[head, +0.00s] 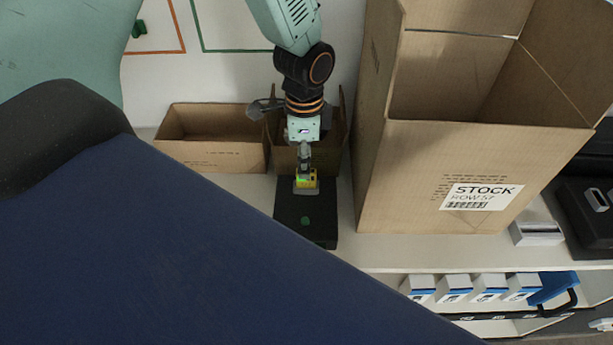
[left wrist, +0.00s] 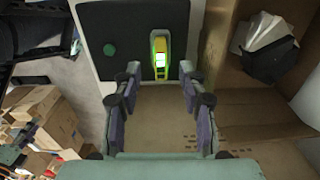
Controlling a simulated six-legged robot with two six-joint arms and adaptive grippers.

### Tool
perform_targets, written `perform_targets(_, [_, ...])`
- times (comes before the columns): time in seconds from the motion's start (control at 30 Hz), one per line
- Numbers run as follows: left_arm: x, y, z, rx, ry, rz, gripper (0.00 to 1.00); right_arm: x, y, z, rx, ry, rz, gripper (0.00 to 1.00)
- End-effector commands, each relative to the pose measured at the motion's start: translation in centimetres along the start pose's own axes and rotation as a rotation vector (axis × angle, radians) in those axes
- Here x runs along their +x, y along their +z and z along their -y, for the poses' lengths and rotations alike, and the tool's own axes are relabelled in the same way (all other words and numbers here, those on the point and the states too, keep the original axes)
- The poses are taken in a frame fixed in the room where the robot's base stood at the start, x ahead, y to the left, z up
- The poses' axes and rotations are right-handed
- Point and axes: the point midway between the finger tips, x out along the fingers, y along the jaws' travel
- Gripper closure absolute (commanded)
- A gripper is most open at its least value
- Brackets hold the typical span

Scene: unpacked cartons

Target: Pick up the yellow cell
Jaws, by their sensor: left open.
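The yellow cell (head: 312,180) stands in a small grey holder (head: 306,191) on a black pad (head: 293,222) on the white shelf top. In the left wrist view the yellow cell (left wrist: 160,45) shows a lit green and white face, near the top middle. My left gripper (head: 304,166) is right by the cell in the head view, partly covering it. In the left wrist view my left gripper (left wrist: 160,72) is open, its fingers apart on either side below the cell, with nothing between them. Whether a finger touches the cell cannot be told. My right gripper is not in view.
A tall open STOCK carton (head: 410,185) stands right of the pad. A low open carton (head: 212,155) is left, and another small open carton (head: 335,150) is behind the pad. White boxes with blue labels (head: 455,288) line a lower shelf.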

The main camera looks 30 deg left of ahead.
Motion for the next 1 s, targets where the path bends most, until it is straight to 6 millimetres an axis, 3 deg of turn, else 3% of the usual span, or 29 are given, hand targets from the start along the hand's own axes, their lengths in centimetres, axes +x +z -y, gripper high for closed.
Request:
perform_targets(0.3, [4.0, -0.1, -0.3, 0.000, 0.000, 0.002, 0.58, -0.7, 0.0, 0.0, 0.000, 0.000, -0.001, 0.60])
perform_targets(0.63, [4.5, -0.3, 0.0, 0.001, -0.001, 0.000, 0.59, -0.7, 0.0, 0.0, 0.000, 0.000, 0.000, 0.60])
perform_targets(1.0, [4.5, -0.3, 0.0, 0.000, -0.001, 0.000, 0.91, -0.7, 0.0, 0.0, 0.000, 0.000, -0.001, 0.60])
